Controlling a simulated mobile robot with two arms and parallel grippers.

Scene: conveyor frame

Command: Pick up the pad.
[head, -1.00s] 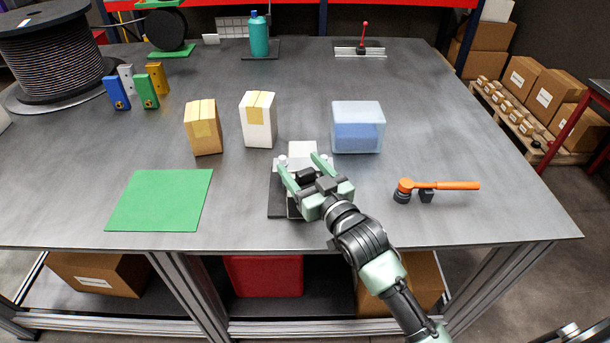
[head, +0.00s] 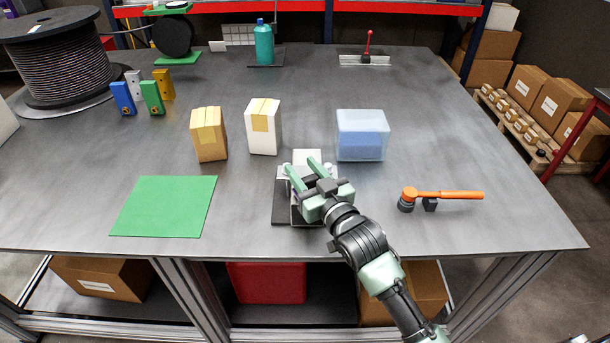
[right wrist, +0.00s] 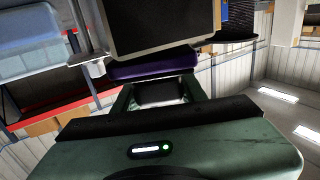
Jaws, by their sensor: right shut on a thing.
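My right gripper (head: 303,167) is over a small stand with a dark base plate (head: 282,206) and a pale block (head: 307,156) near the table's front edge. Its two green fingers are closed in on a thing that they largely hide in the head view. In the right wrist view a purple pad (right wrist: 150,65) lies at the fingers, directly by a large dark panel with a pale rim (right wrist: 155,30). I cannot tell whether the pad still touches the stand. My left gripper is not in view.
A green mat (head: 165,206) lies to the left. A brown carton (head: 208,134), a white carton (head: 263,127) and a clear bin with blue contents (head: 362,135) stand behind the stand. An orange-handled tool (head: 445,195) lies to the right. The table between them is bare.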

